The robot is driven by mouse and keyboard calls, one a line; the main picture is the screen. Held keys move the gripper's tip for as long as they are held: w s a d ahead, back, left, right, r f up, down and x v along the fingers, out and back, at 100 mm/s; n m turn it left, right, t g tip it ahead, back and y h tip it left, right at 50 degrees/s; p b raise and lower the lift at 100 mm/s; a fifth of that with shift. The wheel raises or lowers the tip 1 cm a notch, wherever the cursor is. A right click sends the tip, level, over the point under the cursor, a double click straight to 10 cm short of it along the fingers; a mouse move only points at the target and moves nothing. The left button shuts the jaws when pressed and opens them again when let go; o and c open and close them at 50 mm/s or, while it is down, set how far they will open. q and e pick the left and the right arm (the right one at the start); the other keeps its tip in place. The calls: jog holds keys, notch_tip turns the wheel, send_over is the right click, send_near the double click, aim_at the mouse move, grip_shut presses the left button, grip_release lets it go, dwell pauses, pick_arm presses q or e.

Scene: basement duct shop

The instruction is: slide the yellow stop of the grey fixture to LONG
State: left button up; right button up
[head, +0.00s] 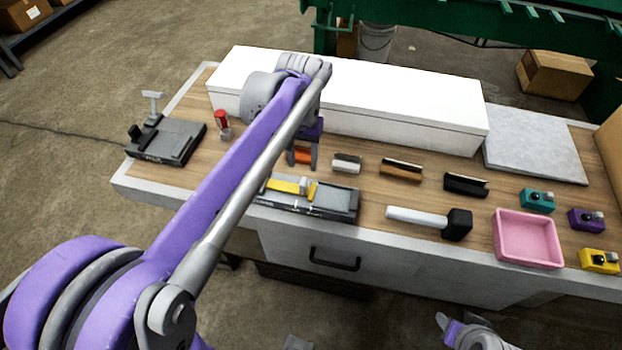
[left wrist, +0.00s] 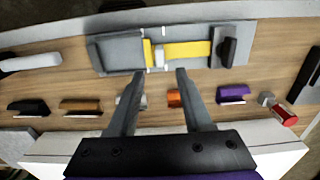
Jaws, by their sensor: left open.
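The grey fixture (head: 335,203) lies along the bench's front edge, partly behind my left arm in the head view. In the left wrist view the fixture (left wrist: 118,55) shows a long yellow strip (left wrist: 190,50), a small upright yellow stop (left wrist: 147,52) near its middle, a pale block beside the stop, and a black knob (left wrist: 229,52). The stop also shows in the head view (head: 312,190). Its lettering is too small to read. My left gripper (left wrist: 160,74) is open and empty, apparently above the bench behind the fixture. My right gripper (head: 446,326) is partly visible at the bottom edge; its jaws are unclear.
An orange piece (left wrist: 174,98) lies near my left fingers, with silver (head: 346,163), brown (head: 401,170) and black (head: 466,185) pieces in a row. A mallet (head: 430,220) and pink tray (head: 528,240) are to the right. A long white box (head: 400,110) stands behind.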

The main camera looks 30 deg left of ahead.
aim_at(303, 181)
pick_arm(q)
notch_tip(303, 181, down, 9)
jog(key=shift+r+b, duration=0.1)
jog(key=shift+b, duration=0.25)
grip_shut()
dwell(1.3)
